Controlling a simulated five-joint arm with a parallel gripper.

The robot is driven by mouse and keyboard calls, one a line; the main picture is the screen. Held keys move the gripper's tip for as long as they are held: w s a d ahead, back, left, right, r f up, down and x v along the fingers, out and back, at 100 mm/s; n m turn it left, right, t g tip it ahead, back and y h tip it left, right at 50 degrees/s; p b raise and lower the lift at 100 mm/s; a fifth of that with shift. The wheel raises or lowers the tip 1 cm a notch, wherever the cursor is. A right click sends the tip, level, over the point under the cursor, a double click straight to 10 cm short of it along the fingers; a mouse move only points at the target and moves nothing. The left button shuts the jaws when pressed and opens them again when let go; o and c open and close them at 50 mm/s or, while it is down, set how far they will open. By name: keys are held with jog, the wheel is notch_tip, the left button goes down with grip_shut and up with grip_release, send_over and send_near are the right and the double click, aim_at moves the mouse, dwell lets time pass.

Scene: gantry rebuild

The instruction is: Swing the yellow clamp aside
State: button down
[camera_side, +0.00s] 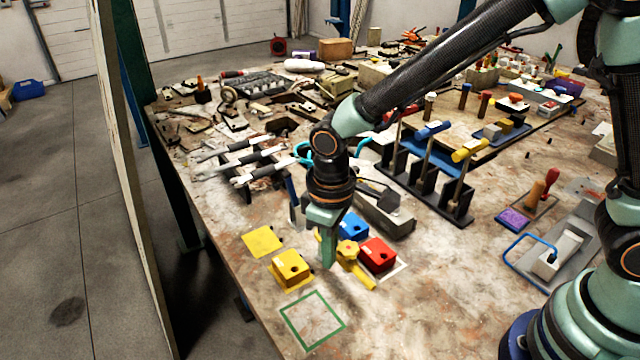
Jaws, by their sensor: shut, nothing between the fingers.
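The yellow clamp (358,270) is a short bar with a round knob at its upper end. It lies slantwise along the left side of a red block (379,252), pointing down and right. My gripper (328,261) points down, shut and empty, just left of the clamp's knob. I cannot tell whether its fingers touch the clamp. A blue block (354,225) stands behind the clamp, partly hidden by my gripper. A yellow block (291,267) stands to the left of my gripper, apart from it.
A yellow square (263,241) and a green outlined square (312,321) on the bench are bare. A black rack (425,182) with colored-handled tools stands behind at right. Wrenches lie on a holder (250,165) at left. The bench front is mostly clear.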

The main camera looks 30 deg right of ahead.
jog(key=shift+w+a+r, duration=0.1)
jog(key=shift+a, duration=0.05)
notch_tip(320, 180, up, 9)
dwell(1.0)
jog(key=s+d+r+m+t, duration=0.2)
jog(key=d+r+m, duration=0.1)
jog(key=d, duration=0.7)
jog(key=s+d+r+m+t, duration=0.3)
jog(key=d+r, duration=0.1)
jog(key=d, duration=0.6)
jog(key=shift+d+r+t, duration=0.15)
jog(key=shift+r+t, duration=0.15)
jog(key=shift+r, duration=0.05)
